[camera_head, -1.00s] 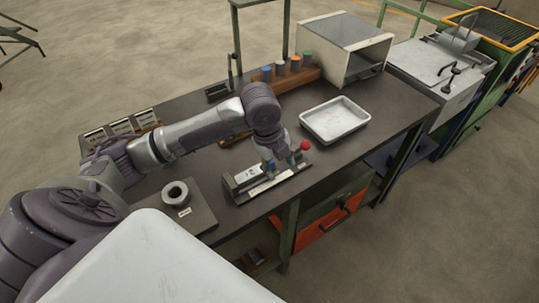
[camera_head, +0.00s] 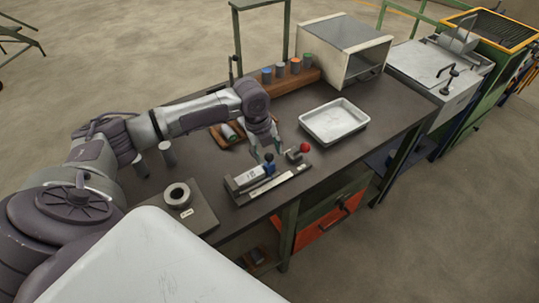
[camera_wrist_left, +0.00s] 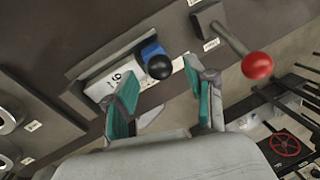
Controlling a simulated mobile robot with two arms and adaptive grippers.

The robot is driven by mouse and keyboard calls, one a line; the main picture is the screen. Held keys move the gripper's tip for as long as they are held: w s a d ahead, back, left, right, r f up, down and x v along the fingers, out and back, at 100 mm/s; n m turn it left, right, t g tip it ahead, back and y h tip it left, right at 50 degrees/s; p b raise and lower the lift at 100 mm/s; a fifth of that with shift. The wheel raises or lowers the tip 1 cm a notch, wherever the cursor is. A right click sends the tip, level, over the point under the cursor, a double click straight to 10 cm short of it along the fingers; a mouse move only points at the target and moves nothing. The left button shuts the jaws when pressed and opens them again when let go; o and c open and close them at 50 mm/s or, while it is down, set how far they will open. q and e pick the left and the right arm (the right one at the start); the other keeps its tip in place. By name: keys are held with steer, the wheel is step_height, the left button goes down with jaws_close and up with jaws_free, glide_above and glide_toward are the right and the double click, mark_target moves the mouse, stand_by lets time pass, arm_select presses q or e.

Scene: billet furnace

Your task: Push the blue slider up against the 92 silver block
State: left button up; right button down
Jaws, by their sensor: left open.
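The silver block (camera_head: 249,175), with a number label visible in the left wrist view (camera_wrist_left: 113,82), lies in a long dark fixture (camera_head: 240,199) near the table's front edge. The blue slider (camera_head: 270,169) with its black knob stands at the block's right end; it also shows in the left wrist view (camera_wrist_left: 150,49). They look side by side, but I cannot tell whether they touch. My left gripper (camera_head: 265,152) is open and empty, just behind and above the slider. In the left wrist view its fingers (camera_wrist_left: 166,80) stand apart on either side of the knob. My right gripper is out of view.
A red-ball lever (camera_head: 305,148) stands at the fixture's right end, close to my left gripper. A white tray (camera_head: 334,121) lies behind it to the right. A ring (camera_head: 177,195) sits on a plate at left. A rack of coloured cylinders (camera_head: 287,82) stands at the back.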

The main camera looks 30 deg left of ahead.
mark_target(269, 155)
arm_select(q)
steer(key=shift+w+d+f, duration=0.1)
steer(key=shift+w+f, duration=0.05)
steer(key=shift+f, duration=0.6)
steer(key=shift+w+d+f, duration=0.1)
steer(key=shift+w+f, duration=0.05)
steer(key=shift+f, duration=0.6)
steer(key=shift+c, duration=0.2)
jaws_close()
